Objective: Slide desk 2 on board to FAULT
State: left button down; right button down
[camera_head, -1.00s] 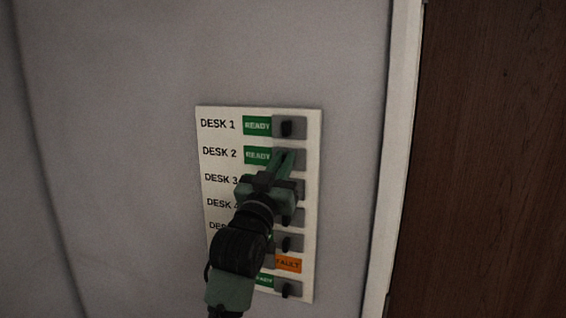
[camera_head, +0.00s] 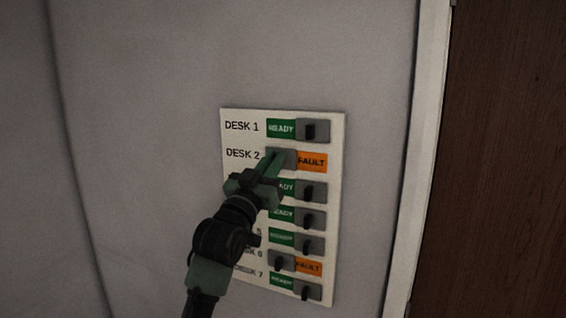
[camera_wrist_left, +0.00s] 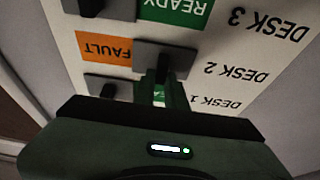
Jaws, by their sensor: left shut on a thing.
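The white status board (camera_head: 331,222) is on the grey wall, with rows of labels and grey sliders. In the DESK 2 row, the grey slider (camera_head: 289,154) sits at the left, and the orange FAULT patch (camera_head: 312,162) shows to its right. My left gripper (camera_head: 277,158) is shut on the slider's dark knob; its fingers partly hide the knob. In the left wrist view the board appears upside down, with the DESK 2 slider (camera_wrist_left: 186,59) at the fingertips and the orange FAULT patch (camera_wrist_left: 104,48) beside it. My right gripper is not in view.
The DESK 1 slider (camera_head: 313,130) just above is at the right, showing green READY. The DESK 3 slider (camera_head: 310,190) is close below. The DESK 6 row also shows FAULT. A pale door frame and brown door (camera_head: 500,160) stand at the right.

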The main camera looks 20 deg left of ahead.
pick_arm(q)
jog(key=c, duration=1.5)
grip_release()
jog(key=shift+a, duration=0.2)
jog(key=shift+o, duration=0.3)
jog(key=shift+a, duration=0.1)
jog(key=b+v, duration=0.3)
jog(key=v, duration=0.4)
jog(key=shift+s+f, duration=0.25)
jog(key=shift+s, duration=0.1)
